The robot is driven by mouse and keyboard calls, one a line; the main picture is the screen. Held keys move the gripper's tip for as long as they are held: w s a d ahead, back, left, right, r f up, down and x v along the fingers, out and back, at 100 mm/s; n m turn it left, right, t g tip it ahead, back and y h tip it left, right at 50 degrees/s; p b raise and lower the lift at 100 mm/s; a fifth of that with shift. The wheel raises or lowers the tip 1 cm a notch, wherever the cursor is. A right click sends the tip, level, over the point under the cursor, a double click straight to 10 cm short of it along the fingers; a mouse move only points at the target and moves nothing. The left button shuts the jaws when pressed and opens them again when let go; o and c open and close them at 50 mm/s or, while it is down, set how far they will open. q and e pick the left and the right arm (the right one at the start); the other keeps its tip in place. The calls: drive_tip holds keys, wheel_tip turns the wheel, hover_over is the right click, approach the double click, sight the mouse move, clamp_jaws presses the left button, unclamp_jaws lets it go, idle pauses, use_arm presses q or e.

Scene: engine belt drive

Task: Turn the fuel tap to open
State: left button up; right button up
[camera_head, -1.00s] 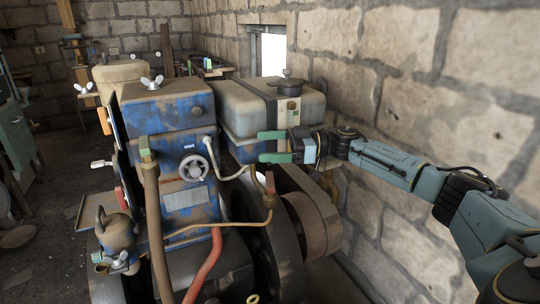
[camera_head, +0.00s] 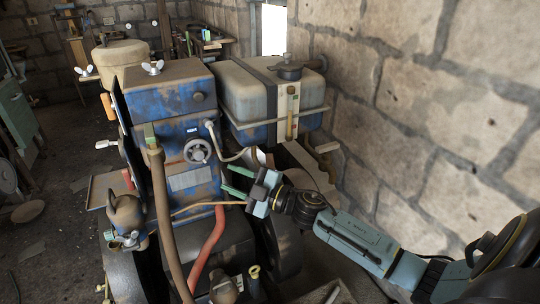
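The blue, rusty engine block (camera_head: 172,130) stands left of centre in the head view. The grey fuel tank (camera_head: 245,95) with a dark cap (camera_head: 289,69) sits to its right. A thin copper-coloured pipe (camera_head: 200,207) runs across the engine front toward my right gripper. My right gripper (camera_head: 230,181) comes in from the right, below the tank. Its two green fingers point left and are apart, with nothing clearly seen between them. I cannot make out the fuel tap; the gripper and nearby parts may hide it. My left gripper is not in view.
A small handwheel (camera_head: 198,151) is on the engine face. A brown hose (camera_head: 160,220) and a red hose (camera_head: 208,240) run down the front. A stone wall (camera_head: 420,110) closes off the right side, behind my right arm.

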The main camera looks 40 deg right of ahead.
drive_tip(key=s+d+t+h+p, duration=0.2)
drive_tip(key=s+d+h, duration=0.15)
drive_tip(key=h, duration=0.25)
drive_tip(key=g+h+p, duration=0.1)
drive_tip(key=h, duration=0.6)
approach(270, 162)
drive_tip(key=w, duration=0.3)
drive_tip(key=w+d+p, duration=0.1)
drive_tip(key=w, duration=0.2)
drive_tip(key=w+d, duration=0.1)
drive_tip(key=w, duration=0.3)
drive_tip(key=shift+f, duration=0.25)
drive_tip(key=shift+c, duration=0.5)
clamp_jaws()
